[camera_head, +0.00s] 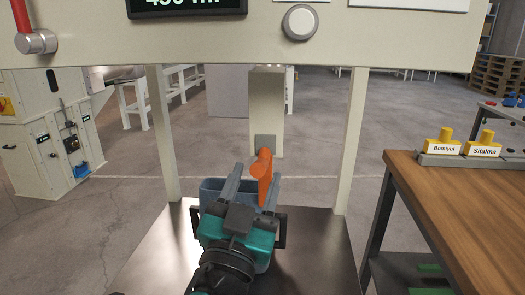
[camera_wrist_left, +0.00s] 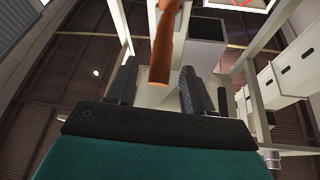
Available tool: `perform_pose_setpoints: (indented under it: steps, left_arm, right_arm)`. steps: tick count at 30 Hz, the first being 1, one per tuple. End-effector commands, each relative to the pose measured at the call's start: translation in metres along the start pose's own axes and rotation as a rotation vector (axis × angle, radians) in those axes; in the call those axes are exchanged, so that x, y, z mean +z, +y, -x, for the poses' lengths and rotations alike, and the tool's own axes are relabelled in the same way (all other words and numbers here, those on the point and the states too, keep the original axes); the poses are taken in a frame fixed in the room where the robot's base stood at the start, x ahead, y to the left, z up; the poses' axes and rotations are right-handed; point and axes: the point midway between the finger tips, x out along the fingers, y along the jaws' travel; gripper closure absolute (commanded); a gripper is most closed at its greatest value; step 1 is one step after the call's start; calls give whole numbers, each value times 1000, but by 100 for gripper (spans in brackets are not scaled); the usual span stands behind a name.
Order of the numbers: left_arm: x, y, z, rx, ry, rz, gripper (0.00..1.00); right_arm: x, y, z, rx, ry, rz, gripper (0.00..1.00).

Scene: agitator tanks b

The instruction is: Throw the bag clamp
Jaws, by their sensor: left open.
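The bag clamp shows as an orange lever (camera_head: 262,167) hanging at the lower end of a pale vertical spout (camera_head: 267,100). In the left wrist view the orange lever (camera_wrist_left: 165,45) comes down from the top, its end between the two dark fingers. My left gripper (camera_head: 252,180) is open with its fingers pointing up and away at the lever, one to each side in the wrist view (camera_wrist_left: 158,82). I cannot tell whether either finger touches it. My right gripper is not in view.
A blue-grey bin (camera_head: 212,186) stands behind my left gripper on a dark metal platform (camera_head: 318,240). Pale posts (camera_head: 350,140) flank the space. A wooden bench (camera_head: 445,200) with yellow labelled blocks (camera_head: 484,145) stands at right. A panel with a round knob (camera_head: 300,22) spans the top.

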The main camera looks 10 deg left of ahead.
Motion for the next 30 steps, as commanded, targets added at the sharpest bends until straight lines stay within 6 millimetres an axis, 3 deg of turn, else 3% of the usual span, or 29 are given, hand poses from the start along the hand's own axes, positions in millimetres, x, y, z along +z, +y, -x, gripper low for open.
perform_pose_setpoints:
  steps: [3,9,22,30]
  left_arm:
    - [-2,-1,-22,-1,3,-3,48]
    - [0,0,-44,-1,1,-2,48]
    - [1,0,-52,0,-1,0,48]
    - [0,0,-52,0,-1,0,74]
  right_arm:
    - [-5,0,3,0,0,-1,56]
    - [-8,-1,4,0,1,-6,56]
    - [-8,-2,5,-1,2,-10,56]
    - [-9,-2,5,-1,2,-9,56]
